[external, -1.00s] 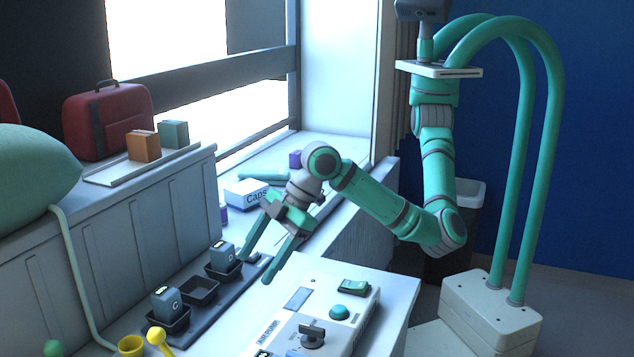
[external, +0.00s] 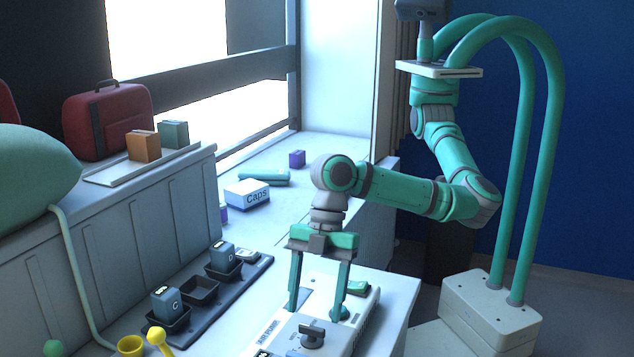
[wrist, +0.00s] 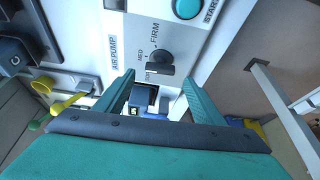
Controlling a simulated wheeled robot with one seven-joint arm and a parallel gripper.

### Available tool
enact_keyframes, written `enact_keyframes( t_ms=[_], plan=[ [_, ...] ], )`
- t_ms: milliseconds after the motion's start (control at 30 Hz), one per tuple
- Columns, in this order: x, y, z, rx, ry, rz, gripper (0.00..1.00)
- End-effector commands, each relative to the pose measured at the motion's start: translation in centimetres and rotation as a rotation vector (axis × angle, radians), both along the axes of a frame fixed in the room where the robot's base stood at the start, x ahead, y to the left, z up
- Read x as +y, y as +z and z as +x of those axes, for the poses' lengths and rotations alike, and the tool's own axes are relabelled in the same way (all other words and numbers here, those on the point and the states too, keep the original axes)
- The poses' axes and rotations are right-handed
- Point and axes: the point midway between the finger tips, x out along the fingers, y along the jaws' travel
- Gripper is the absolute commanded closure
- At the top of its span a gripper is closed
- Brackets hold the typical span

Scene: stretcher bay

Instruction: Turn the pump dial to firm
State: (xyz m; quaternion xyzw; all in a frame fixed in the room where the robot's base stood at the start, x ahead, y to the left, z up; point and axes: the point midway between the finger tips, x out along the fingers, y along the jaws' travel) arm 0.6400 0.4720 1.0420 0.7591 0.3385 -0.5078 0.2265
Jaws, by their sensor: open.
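The air pump (external: 272,340) is a pale box on the counter at the lower middle of the external view. Its dark grey dial (external: 311,336) is a round knob with a raised bar. In the wrist view the dial (wrist: 160,63) has MED and FIRM printed beside it; FIRM is at the top. I cannot tell which mark the bar points to. My gripper (external: 315,314) points down over the pump with its fingers spread, just behind the dial in the external view. In the wrist view, my gripper (wrist: 159,78) has nothing between its tips; the dial shows just beyond them.
A dark tray (external: 255,264) with small blocks lies to the left. A yellow cup (external: 131,346) and a yellow spoon-like item (external: 157,338) stand at the lower left.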

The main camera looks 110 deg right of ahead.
Motion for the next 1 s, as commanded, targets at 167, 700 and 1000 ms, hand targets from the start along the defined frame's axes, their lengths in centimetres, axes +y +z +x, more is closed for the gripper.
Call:
enact_keyframes(
  t_ms=[167,700,1000],
  plan=[
    [0.7,-2.3,0.6,0.001,0.000,0.001,0.38],
    [1.1,-3.5,1.0,-0.001,-0.001,0.000,0.49],
    [1.0,-3.5,1.0,-0.001,-0.003,0.000,0.79]
  ],
)
